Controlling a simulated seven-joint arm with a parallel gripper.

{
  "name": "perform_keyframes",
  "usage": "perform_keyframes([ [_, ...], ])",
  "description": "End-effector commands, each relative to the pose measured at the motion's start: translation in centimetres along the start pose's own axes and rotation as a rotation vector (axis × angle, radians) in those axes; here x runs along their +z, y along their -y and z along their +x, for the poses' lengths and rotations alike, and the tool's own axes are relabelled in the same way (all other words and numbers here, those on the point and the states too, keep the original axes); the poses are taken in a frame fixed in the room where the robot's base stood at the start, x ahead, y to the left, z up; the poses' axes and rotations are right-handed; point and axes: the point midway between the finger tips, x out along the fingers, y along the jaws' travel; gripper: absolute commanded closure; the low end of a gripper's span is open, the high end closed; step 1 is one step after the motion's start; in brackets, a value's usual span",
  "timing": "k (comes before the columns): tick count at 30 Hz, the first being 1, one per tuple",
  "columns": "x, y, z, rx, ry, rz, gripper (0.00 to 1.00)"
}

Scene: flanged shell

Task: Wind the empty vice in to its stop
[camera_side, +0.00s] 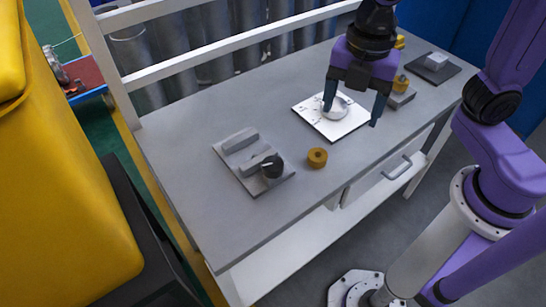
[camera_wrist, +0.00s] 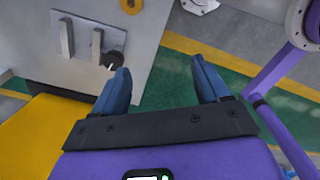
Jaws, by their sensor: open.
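The vice stands at the left part of the grey bench, on a flat grey base plate (camera_side: 232,166). Its two grey jaw bars, the rear one (camera_side: 240,140) and the front one (camera_side: 256,161), are apart with nothing between them. A black round knob with a pale mark (camera_side: 273,168) sits at the front jaw's end; the knob also shows in the wrist view (camera_wrist: 115,61), beside the jaw bars (camera_wrist: 97,44). My gripper (camera_side: 351,113) is open and empty, well to the right of the vice, over the white plate. In the wrist view its blue fingers (camera_wrist: 160,70) are wide apart.
A white plate (camera_side: 354,122) lies under my gripper with a pale round part (camera_side: 337,107) on it, partly behind a finger. A brass ring (camera_side: 317,157) lies between vice and plate. Grey blocks with brass parts (camera_side: 401,82) and a dark pad (camera_side: 434,67) are farther right. Bare bench surrounds the vice.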

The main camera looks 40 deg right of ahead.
Motion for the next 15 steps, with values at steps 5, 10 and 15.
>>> perform_keyframes([
  [5,-1.9,-4.8,-0.7,-0.005,0.002,-0.332,0.25],
  [10,-3.4,-8.7,-1.3,-0.010,0.003,-0.645,0.25],
  [15,-4.5,-11.4,-1.6,-0.014,0.002,-0.874,0.25],
])
